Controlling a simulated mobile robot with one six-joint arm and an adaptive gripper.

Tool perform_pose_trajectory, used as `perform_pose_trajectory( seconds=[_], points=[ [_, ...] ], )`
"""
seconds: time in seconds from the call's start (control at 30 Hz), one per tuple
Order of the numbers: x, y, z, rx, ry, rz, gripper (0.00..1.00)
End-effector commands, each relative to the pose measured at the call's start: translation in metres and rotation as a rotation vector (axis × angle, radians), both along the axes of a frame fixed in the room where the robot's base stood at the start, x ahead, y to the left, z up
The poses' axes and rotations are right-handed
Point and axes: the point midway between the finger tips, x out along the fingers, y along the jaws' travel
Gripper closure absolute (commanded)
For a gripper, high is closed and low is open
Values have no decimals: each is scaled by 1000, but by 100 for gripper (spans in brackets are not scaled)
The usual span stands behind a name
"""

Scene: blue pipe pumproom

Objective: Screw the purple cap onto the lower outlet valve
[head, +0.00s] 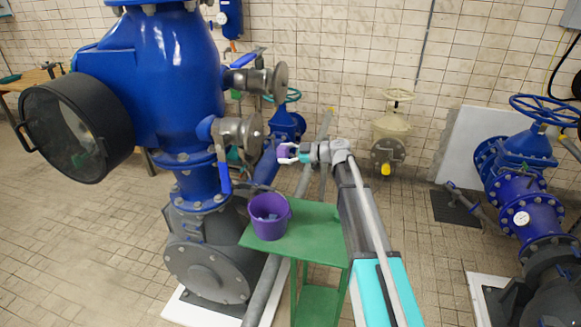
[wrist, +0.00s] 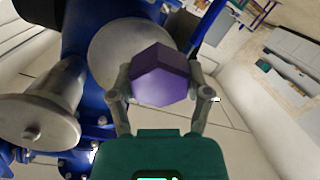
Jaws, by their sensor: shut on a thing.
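My gripper (head: 288,153) is shut on the purple cap (head: 283,152), to the right of the lower outlet valve (head: 240,132) on the big blue vessel. In the wrist view the purple cap (wrist: 162,76) is a faceted piece held between the two fingers of my gripper (wrist: 161,84). A round metal flange (wrist: 108,48) lies behind the cap there and is partly covered by it. In the head view the cap and the lower outlet stand apart. The lower outlet has a grey round flange and a blue lever hanging down.
The upper outlet valve (head: 278,80) juts out above the lower one. A green table (head: 312,235) with a purple bucket (head: 269,217) on it stands below my arm. Blue pipework (head: 530,205) stands at the right. The tiled floor between is mostly clear.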

Motion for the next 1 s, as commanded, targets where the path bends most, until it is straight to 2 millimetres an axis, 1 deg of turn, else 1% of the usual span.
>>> perform_pose_trajectory(
  seconds=[0.03,0.1,0.2,0.3,0.43,1.0],
  points=[
    [2,2,18,34,-7,-4,84],
    [4,4,31,76,-16,-13,84],
    [6,5,45,119,-28,-20,84],
    [7,5,52,143,-33,-25,84],
    [8,6,54,155,-36,-28,84],
    [8,7,54,154,-36,-28,84]
  ],
)
